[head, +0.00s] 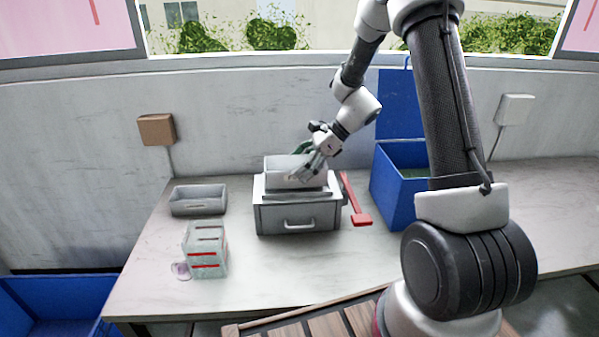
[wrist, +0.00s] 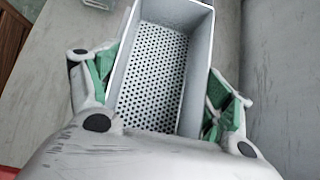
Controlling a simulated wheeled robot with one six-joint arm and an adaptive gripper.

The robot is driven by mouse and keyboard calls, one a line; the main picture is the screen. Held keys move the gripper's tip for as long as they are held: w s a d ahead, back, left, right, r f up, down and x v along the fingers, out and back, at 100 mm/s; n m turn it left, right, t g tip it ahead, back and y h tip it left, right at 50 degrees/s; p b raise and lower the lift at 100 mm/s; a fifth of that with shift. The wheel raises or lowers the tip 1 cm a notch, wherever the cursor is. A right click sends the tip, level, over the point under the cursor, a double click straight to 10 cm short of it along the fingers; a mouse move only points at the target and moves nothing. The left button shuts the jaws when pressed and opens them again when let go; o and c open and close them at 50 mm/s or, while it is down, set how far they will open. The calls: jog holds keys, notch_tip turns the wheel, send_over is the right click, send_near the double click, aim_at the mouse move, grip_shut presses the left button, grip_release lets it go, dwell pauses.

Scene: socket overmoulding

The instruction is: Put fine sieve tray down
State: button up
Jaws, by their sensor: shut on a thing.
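The fine sieve tray (wrist: 150,75) is a light grey rectangular tray with a bottom full of small holes. In the wrist view my gripper (wrist: 162,85) has its green-padded fingers on both sides of the tray, shut on it. In the head view my gripper (head: 308,162) reaches down from the right onto the tray (head: 283,172). The tray is over the top of a grey box with a drawer (head: 298,216). I cannot tell whether it touches the box. The tray's inside looks empty.
A grey open tray (head: 198,208) and a clear box with red stripes (head: 205,262) stand to the left. The table front (head: 270,285) is clear.

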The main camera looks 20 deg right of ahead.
jog(key=shift+f, duration=1)
jog(key=shift+f, duration=0.1)
jog(key=o, duration=2)
jog(key=shift+d, duration=0.1)
jog(key=shift+d+r, duration=0.15)
jog(key=shift+r, duration=0.15)
jog(key=v, duration=1.2)
jog(key=s+r+n+h, duration=0.4)
jog(key=s+r+n, duration=0.6)
jog(key=s, duration=0.5)
jog(key=shift+s+d+r+n+t+h, duration=0.5)
jog(key=shift+s+d+n+h, duration=0.3)
jog(key=shift+s+n, duration=1.25)
jog(key=shift+s+d+r+n+t+h, duration=0.35)
jog(key=shift+s+d+r+n+h, duration=0.7)
jog(key=shift+s, duration=1.6)
jog(key=shift+s+d+r+n+t+h, duration=0.1)
jog(key=shift+s+d+n+t+h, duration=0.4)
jog(key=shift+s+n, duration=1.7)
